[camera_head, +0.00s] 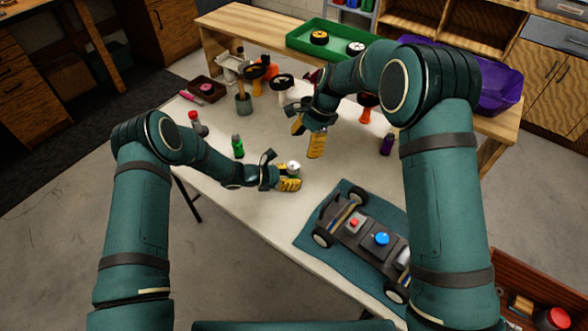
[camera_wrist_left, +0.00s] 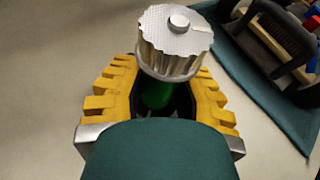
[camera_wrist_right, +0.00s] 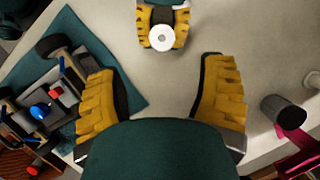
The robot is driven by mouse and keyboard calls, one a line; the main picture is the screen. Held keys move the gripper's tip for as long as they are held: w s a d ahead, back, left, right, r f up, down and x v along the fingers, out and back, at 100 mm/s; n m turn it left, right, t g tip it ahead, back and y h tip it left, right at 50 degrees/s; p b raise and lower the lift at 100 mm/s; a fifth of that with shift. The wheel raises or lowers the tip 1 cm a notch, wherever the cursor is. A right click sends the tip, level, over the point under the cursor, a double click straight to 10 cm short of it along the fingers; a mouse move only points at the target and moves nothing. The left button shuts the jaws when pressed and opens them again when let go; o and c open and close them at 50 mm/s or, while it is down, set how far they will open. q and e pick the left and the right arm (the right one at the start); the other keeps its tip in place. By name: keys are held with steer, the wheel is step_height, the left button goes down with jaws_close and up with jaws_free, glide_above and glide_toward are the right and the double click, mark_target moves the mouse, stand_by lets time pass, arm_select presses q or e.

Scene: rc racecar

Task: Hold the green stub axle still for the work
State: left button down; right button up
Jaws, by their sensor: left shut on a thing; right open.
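My left gripper (camera_head: 288,184) is shut on the green stub axle (camera_wrist_left: 155,95), which stands between its yellow fingers in the left wrist view. A silver ridged cap with a small round knob tops the green part, which is mostly hidden by the fingers. The silver top also shows in the head view (camera_head: 293,166) and in the right wrist view (camera_wrist_right: 162,37). My right gripper (camera_wrist_right: 163,85) is open and empty, above the table and apart from the axle.
The racecar chassis (camera_head: 365,235) lies on a teal mat (camera_head: 308,238) at the right. A green bottle (camera_head: 238,146) stands to the left, a purple bottle (camera_head: 387,144) farther back. Several parts and holders crowd the far edge. The table around the axle is clear.

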mark_target(295, 164)
steer(key=a+f+n, duration=0.1)
steer(key=f+n, duration=0.2)
steer(key=n, duration=0.7)
steer(key=a+f+n, duration=0.1)
steer(key=f+n, duration=0.1)
steer(key=n, duration=0.8)
steer(key=a+f+n+t, duration=0.1)
steer(key=f+n, duration=0.2)
steer(key=n, duration=0.8)
steer(key=shift+s+f+y, duration=0.35)
steer(key=shift+s+y, duration=0.05)
jaws_close()
